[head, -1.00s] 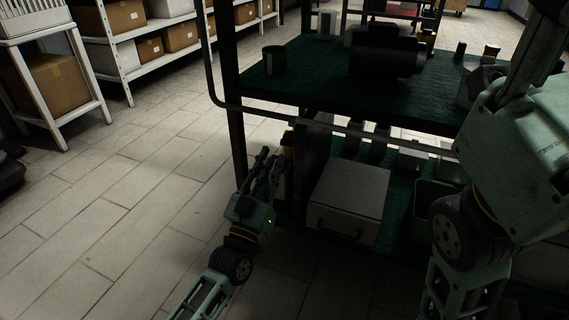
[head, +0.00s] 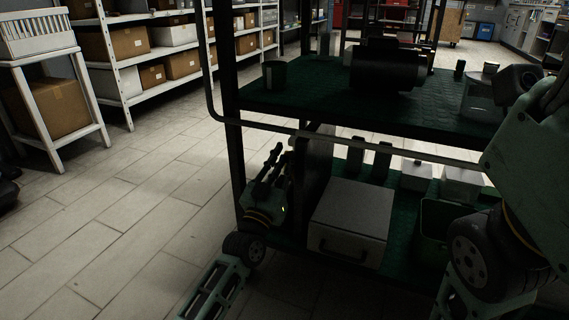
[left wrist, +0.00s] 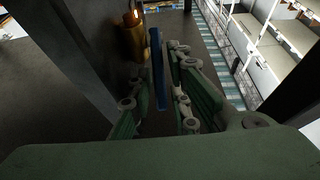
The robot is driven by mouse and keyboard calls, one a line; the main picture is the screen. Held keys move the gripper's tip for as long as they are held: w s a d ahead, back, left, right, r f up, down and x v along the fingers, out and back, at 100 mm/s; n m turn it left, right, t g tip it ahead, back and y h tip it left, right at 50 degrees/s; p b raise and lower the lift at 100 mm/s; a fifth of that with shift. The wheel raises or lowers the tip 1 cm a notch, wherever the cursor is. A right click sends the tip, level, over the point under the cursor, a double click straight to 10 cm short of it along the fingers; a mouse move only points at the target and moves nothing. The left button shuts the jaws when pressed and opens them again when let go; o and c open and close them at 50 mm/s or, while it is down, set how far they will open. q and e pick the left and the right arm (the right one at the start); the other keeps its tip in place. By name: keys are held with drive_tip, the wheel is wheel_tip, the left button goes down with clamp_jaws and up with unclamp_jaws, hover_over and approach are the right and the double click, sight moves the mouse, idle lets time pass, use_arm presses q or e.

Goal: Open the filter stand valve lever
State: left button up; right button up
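In the left wrist view, a thin blue bar (left wrist: 157,68), which looks like the valve lever, stands roughly upright between the fingers of my left gripper (left wrist: 165,95). The fingers are apart, one on each side of the bar; I cannot tell whether either touches it. A brass-coloured cylinder (left wrist: 132,42) is just left of the bar. In the head view, my left gripper (head: 268,168) is at the lower left of the dark cart, beside its corner post. The lever cannot be made out there. My right arm shows at the right edge; its gripper is not in view.
The cart's green upper shelf (head: 310,97) carries a dark cylindrical machine (head: 387,66). A rail (head: 390,149) runs along its front. A pale box (head: 350,215) sits on the lower shelf, right of my gripper. The tiled floor (head: 130,210) at left is clear.

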use_arm(q)
drive_tip(key=shift+c, duration=0.4)
clamp_jaws()
